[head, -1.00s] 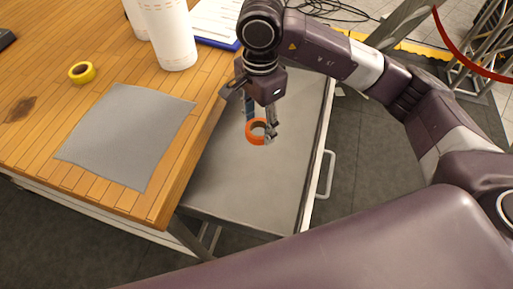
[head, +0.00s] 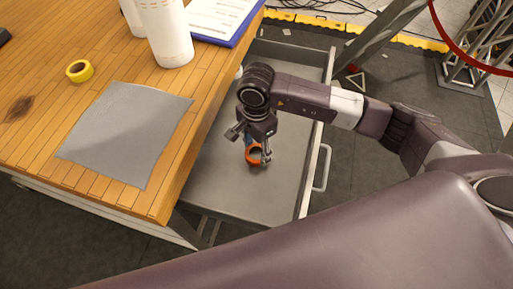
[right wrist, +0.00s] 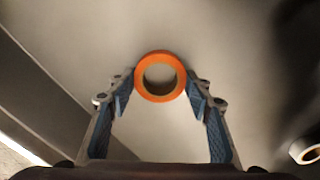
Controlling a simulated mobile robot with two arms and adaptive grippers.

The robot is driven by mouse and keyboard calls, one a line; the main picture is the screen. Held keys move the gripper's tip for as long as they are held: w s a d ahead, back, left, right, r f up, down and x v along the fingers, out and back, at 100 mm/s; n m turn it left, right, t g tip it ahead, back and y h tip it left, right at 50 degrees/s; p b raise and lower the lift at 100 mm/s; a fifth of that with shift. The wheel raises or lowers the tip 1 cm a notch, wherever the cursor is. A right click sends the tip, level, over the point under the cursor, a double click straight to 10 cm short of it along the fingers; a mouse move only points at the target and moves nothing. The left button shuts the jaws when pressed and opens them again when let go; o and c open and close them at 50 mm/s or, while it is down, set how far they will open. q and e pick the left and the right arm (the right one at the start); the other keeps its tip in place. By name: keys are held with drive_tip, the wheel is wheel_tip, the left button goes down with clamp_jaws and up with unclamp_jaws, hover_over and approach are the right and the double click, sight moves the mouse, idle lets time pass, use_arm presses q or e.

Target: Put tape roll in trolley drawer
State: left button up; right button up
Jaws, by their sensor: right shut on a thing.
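The orange tape roll (head: 252,161) is held between the fingertips of my right gripper (head: 257,150). In the right wrist view the ring of the orange tape roll (right wrist: 160,57) sits between the two blue-padded fingers, with its hole facing the camera. The grey trolley drawer (head: 222,195) is pulled open at the right of the wooden bench. My right gripper and the roll are over the drawer floor, low down; I cannot tell whether the roll touches it. My left gripper is not in view.
A yellow tape roll (head: 79,70), a grey mat (head: 125,130), white cylinders (head: 170,45) and a blue-edged clipboard (head: 222,18) are on the wooden bench (head: 60,115). A whitish round thing (right wrist: 306,149) shows at the wrist view's right edge. The drawer's front half is clear.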

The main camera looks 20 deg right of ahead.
drive_tip(key=o, duration=1.2)
drive_tip(key=shift+c, duration=0.2)
drive_tip(key=shift+r, duration=0.15)
wheel_tip(320, 180, up, 12)
drive_tip(key=b, duration=0.1)
drive_tip(key=shift+b, duration=0.4)
